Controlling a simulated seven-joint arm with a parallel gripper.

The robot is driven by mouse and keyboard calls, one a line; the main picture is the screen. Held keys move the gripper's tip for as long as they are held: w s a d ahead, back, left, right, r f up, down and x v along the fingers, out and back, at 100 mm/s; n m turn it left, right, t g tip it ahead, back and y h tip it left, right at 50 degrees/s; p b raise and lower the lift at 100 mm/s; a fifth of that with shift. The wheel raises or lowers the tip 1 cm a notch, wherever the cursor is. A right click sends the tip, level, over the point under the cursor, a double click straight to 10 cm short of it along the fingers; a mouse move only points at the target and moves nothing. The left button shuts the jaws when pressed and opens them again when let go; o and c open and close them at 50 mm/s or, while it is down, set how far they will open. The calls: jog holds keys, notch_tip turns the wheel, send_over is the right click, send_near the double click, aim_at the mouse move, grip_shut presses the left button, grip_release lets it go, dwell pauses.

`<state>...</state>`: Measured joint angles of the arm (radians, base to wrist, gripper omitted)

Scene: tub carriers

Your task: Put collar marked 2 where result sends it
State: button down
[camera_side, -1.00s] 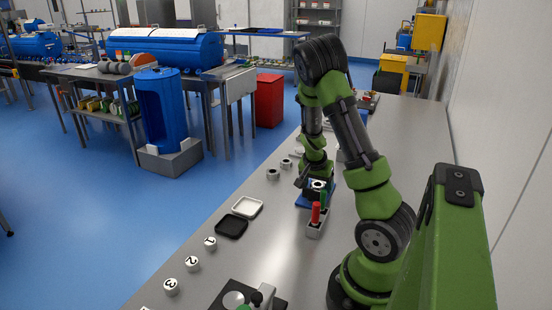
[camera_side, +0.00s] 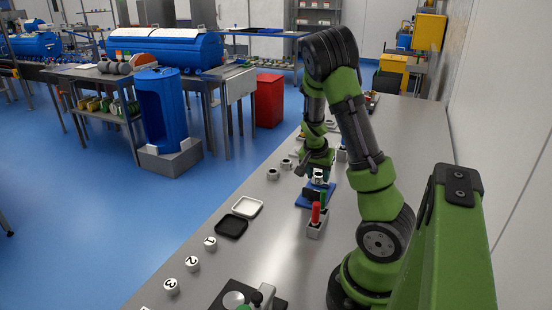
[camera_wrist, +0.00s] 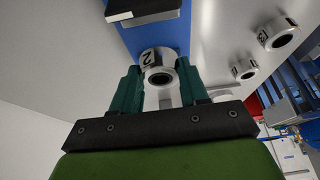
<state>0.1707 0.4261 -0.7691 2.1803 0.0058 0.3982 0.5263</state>
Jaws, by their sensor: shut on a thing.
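The collar marked 2 (camera_wrist: 158,62) is a silver ring with a black 2 on its side. My gripper (camera_wrist: 161,82) is shut on it, with a dark green finger on each side. In the side view, my gripper (camera_side: 318,168) holds the collar (camera_side: 319,179) above a blue plate (camera_side: 304,201). The blue plate also shows in the wrist view (camera_wrist: 168,38), with a black block (camera_wrist: 150,8) on it. A white tray (camera_side: 248,207) and a black tray (camera_side: 232,227) lie side by side to the left.
Two loose collars stand left of the plate, one (camera_side: 272,174) nearer than the other (camera_side: 286,164); one is marked 3 (camera_wrist: 278,38). Discs marked 1 (camera_side: 210,243), 2 (camera_side: 192,264) and 3 (camera_side: 171,286) line the bench edge.

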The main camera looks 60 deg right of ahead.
jog(key=r, duration=0.3)
jog(key=w+r, duration=0.1)
jog(key=r, duration=0.1)
jog(key=shift+a+r, duration=0.3)
jog(key=w+a+n+t, duration=0.1)
jog(key=w+a+n, duration=0.3)
jog(key=w+a, duration=0.25)
jog(key=n+t+y, duration=0.1)
jog(key=n+t, duration=0.1)
jog(key=n, duration=0.3)
send_over(247, 206)
jog(key=s+a, duration=0.1)
notch_tip(247, 206, down, 4)
jog(key=shift+a+r, duration=0.15)
jog(key=shift+r, duration=0.05)
notch_tip(247, 206, down, 6)
jog(key=shift+r, duration=0.25)
jog(key=shift+f, duration=0.4)
jog(key=c, duration=0.9)
grip_release()
jog(key=shift+f, duration=0.15)
jog(key=shift+o, duration=0.2)
